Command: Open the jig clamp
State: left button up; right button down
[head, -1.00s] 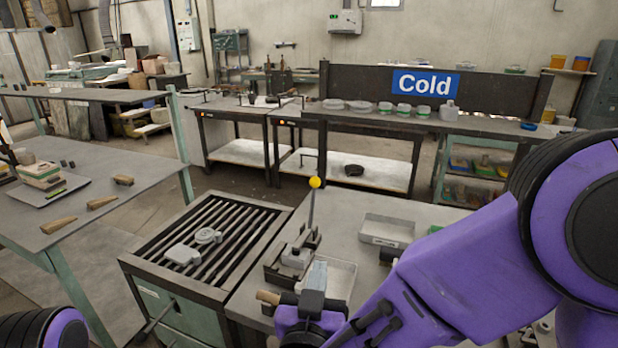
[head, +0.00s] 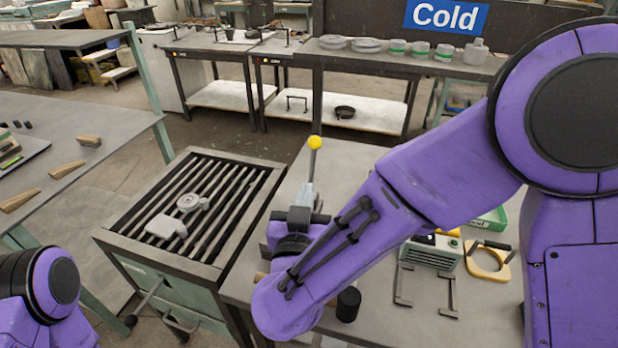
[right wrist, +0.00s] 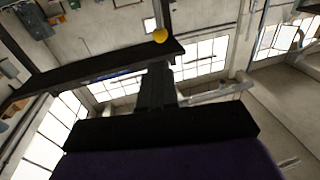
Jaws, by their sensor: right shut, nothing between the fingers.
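The jig clamp's lever is a thin dark rod topped by a yellow ball knob (head: 315,142); it stands nearly upright on the right-hand bench. The knob also shows in the right wrist view (right wrist: 160,35), beyond the fingertips. My right gripper (head: 303,192) is shut and empty, pointing up close to the lever's rod, below the knob. I cannot tell whether it touches the rod. The jig's body is mostly hidden behind my right gripper and wrist. Only a purple link of my left arm shows at the lower left; its gripper is out of view.
A slatted grate (head: 211,190) with two grey castings stands left of the jig. A black cylinder (head: 348,304), a green-and-white box (head: 433,252) and a yellow holder (head: 488,262) are on the bench to the right. The Cold bench (head: 390,62) is behind.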

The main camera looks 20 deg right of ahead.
aim_at(314, 147)
jog(key=p+x, duration=0.3)
jog(key=x, duration=0.8)
jog(key=shift+w+d, duration=0.1)
jog(key=shift+w, duration=0.15)
jog(key=shift+w+d, duration=0.2)
jog(key=shift+w, duration=0.1)
jog(key=shift+d, duration=0.1)
